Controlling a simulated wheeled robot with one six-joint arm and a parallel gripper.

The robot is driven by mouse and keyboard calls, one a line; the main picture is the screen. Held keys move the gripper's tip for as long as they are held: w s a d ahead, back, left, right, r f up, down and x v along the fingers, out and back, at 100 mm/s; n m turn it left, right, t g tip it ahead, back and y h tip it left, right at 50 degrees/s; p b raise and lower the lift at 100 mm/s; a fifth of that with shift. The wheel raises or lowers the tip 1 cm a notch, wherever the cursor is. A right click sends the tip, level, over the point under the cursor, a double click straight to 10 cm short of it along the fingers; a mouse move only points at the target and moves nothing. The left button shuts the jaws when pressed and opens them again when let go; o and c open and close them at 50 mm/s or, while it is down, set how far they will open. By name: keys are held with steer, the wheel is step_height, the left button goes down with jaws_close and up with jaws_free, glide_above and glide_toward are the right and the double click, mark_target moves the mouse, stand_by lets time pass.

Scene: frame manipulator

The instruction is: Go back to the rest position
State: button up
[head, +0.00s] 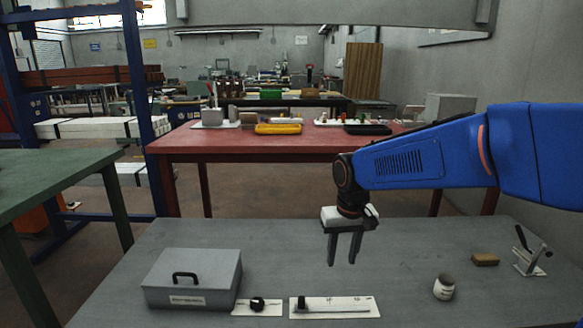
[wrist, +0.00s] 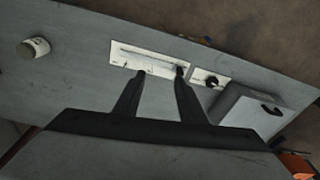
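My blue arm reaches in from the right in the head view. My gripper (head: 344,262) points down above the grey table (head: 250,234), with a gap between its two dark fingers and nothing held. In the wrist view the fingers of my gripper (wrist: 160,75) are also apart and empty. Beyond the fingertips in that view is a white slider plate (wrist: 147,59) with a dark knob at its right end.
On the table are a grey box with a handle (head: 192,278), a dial plate (head: 257,306), the slider plate (head: 335,307), a white cup (head: 444,287), a brown block (head: 485,259) and a lever stand (head: 529,257). A red table (head: 270,146) stands behind.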

steer(key=s+d+t, duration=0.1)
steer(key=s+d, duration=0.6)
steer(key=s, duration=0.5)
steer(key=s+d+m+t, duration=0.1)
steer(key=s+d+t, duration=0.1)
steer(key=s+d, duration=0.6)
steer(key=s, duration=0.5)
steer(key=shift+s+d+r+m, duration=0.15)
steer(key=shift+d+r+m, duration=0.05)
steer(key=shift+d+m, duration=0.1)
steer(key=shift+o, duration=0.7)
stand_by(0.6)
